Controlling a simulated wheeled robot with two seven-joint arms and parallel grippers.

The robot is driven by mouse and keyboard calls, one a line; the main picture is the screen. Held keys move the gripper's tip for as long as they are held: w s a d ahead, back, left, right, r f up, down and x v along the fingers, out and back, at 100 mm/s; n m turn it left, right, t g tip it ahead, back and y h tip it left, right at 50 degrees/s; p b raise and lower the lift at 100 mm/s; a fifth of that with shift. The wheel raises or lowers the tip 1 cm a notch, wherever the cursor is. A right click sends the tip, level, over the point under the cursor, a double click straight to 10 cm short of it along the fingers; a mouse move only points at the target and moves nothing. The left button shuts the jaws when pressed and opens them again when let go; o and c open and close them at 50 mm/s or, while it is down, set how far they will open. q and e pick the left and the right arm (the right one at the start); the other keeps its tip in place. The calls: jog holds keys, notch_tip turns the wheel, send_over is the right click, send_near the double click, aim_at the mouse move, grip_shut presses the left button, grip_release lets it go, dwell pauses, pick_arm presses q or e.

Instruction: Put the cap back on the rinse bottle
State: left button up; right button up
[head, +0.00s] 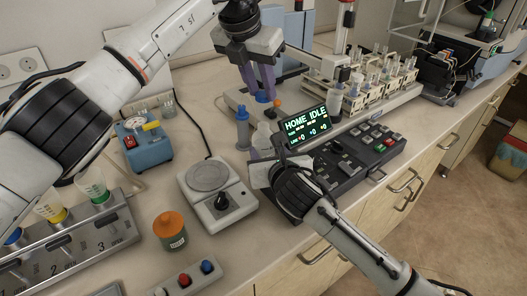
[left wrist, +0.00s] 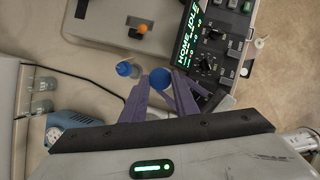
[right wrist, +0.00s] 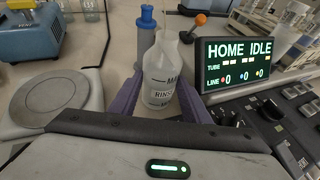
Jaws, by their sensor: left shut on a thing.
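The rinse bottle (right wrist: 160,88), white and translucent with a RINSE label, stands upright on the bench. My right gripper (right wrist: 160,100) has one purple finger on each side of it, with no clear gap; I cannot tell whether they press on it. The bottle also shows in the head view (head: 262,137), partly hidden by my right gripper. My left gripper (head: 262,92) points down above the bottle and is shut on the blue cap (left wrist: 159,78), which also shows in the head view (head: 262,97). The cap is apart from the bottle.
The lit display (head: 306,124) and control panel (head: 355,155) are at the right, with a tube rack (head: 385,85) behind. A hotplate-like device (head: 215,190) and an orange-lidded jar (head: 170,230) stand to the left.

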aim_at(259, 101)
jog(key=c, duration=0.5)
pick_arm(q)
jog(key=shift+f, duration=2.5)
jog(key=shift+f, duration=0.85)
jog(key=shift+f, duration=0.6)
pick_arm(e)
grip_shut()
